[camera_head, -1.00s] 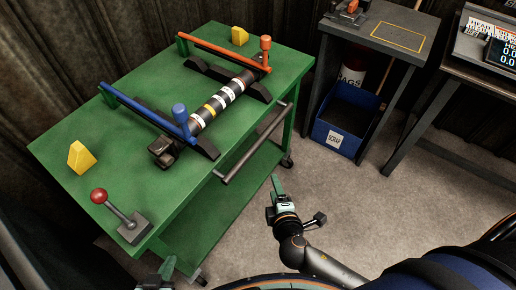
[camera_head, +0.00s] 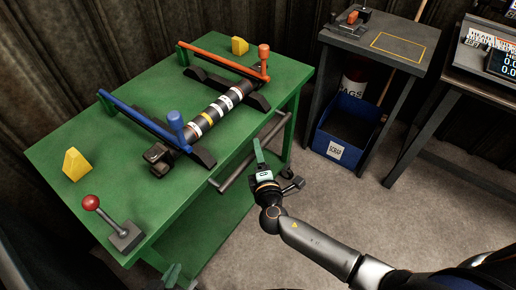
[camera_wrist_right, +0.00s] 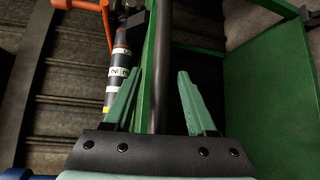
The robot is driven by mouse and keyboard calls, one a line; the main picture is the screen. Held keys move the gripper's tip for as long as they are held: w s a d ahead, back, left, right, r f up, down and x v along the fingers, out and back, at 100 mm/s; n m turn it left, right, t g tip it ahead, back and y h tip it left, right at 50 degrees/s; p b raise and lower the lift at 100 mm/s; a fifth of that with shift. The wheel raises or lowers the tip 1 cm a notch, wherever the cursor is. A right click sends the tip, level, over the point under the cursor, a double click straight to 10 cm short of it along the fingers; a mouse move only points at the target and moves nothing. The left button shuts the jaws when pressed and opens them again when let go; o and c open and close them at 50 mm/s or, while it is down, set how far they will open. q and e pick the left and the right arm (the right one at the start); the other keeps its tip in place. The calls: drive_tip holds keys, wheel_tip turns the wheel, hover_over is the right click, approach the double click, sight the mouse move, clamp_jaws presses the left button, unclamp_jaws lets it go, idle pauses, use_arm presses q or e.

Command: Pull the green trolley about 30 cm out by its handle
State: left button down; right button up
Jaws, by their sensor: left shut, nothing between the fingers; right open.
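The green trolley (camera_head: 75,143) stands at the left against a dark corrugated wall. Its dark bar handle (camera_head: 233,171) runs along its right side, below the top; my right gripper hides part of it in the head view. My right gripper (camera_head: 257,147) is open beside this handle. In the right wrist view, the handle (camera_wrist_right: 160,50) runs between the spread fingers of my right gripper (camera_wrist_right: 160,80), not clamped; I cannot tell its depth between them. My left gripper (camera_head: 171,273) is shut and empty at the bottom edge, by the trolley's near end.
On the trolley lie a banded dark shaft (camera_head: 206,118), a blue clamp bar (camera_head: 135,108), an orange clamp bar (camera_head: 220,59), yellow blocks (camera_head: 76,164) and a red-knobbed lever (camera_head: 110,222). A grey stand (camera_head: 378,40) with a blue bin (camera_head: 345,135) is behind. The floor right is clear.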

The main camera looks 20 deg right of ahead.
drive_tip(key=shift+w+d+f, duration=0.1)
drive_tip(key=shift+w+f, duration=0.05)
drive_tip(key=shift+w, duration=0.85)
clamp_jaws()
idle(0.8)
